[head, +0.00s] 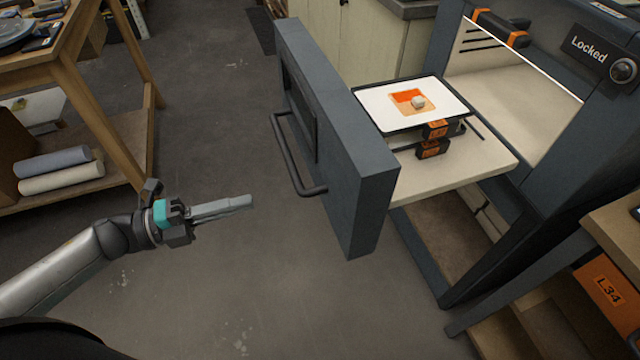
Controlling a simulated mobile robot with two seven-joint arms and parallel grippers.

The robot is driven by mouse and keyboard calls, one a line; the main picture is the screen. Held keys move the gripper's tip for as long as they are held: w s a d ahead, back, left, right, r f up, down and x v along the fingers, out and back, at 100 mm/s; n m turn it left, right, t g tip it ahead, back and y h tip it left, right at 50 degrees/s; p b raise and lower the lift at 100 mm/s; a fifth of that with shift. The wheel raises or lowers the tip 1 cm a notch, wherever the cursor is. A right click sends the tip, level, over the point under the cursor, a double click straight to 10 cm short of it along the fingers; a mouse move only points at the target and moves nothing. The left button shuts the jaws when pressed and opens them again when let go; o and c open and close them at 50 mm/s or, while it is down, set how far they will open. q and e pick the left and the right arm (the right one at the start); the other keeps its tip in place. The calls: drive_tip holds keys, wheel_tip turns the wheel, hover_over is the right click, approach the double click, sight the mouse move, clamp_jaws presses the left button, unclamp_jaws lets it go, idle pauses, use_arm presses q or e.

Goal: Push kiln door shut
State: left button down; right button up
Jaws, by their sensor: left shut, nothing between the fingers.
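The kiln door (352,170) is a thick dark grey panel standing well out from the kiln (552,150), with a dark bar handle (287,160) on its left face. A pale shelf (475,165) extends between the door and the kiln opening. On it a dark-edged tray (455,97) with a white sheet carries an orange piece (402,97) and a small pale lump (418,103). My left gripper (248,201) is shut and empty, left of the door and apart from the handle, pointing right. My right gripper is not in view.
A wooden workbench (62,60) with rolls (60,180) on its lower shelf stands at left. A wooden table with an orange L34 bin (606,290) is at lower right. A sign on the kiln (590,48) reads "Locked". The floor (230,290) around my left gripper is clear.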

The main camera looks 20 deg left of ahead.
sight(329, 180)
use_arm(q)
drive_tip(key=x, duration=1.3)
drive_tip(key=shift+w+d, duration=0.1)
drive_tip(key=shift+w, duration=0.1)
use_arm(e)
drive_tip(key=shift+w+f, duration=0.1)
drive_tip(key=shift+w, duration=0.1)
